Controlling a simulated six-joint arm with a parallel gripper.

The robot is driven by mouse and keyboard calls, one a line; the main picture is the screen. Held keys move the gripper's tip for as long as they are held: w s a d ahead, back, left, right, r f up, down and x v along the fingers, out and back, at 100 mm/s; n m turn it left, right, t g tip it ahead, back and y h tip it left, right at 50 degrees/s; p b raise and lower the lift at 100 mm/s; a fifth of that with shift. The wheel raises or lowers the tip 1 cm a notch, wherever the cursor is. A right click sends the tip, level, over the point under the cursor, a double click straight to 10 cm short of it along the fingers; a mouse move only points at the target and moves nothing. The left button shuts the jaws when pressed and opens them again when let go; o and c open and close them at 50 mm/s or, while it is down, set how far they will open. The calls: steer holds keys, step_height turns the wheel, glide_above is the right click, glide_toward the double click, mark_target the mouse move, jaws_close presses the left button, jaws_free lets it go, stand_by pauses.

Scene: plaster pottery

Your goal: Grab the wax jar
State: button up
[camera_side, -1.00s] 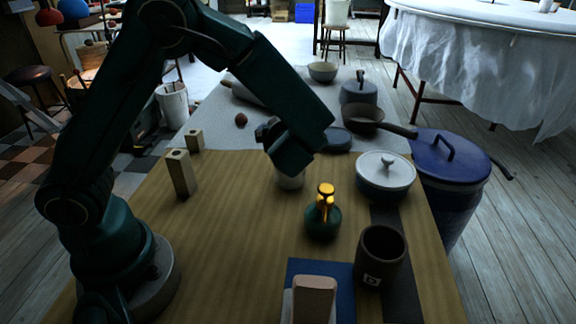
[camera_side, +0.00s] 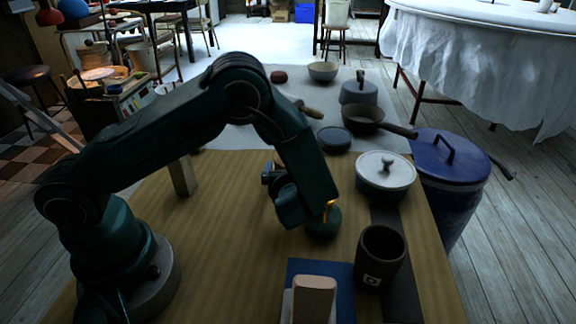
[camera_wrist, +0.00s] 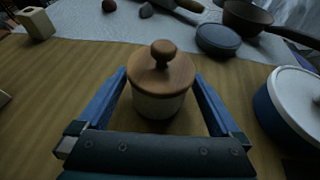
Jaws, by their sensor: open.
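A cream jar with a round wooden lid and knob, which I take to be the wax jar (camera_wrist: 160,104), stands upright on the wooden table in the wrist view. My gripper (camera_wrist: 160,76) is open, with one blue finger on the left of the jar and one on the right. Gaps show between the fingers and the jar, though I cannot tell for sure that neither touches.
A white-lidded pot (camera_side: 386,177) is to the right, and a dark cup (camera_side: 380,258) is nearer the front. A wooden block (camera_side: 182,177) stands to the left.

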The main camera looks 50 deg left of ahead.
steer(key=x, duration=0.4)
jaws_close()
steer(key=shift+r, duration=0.1)
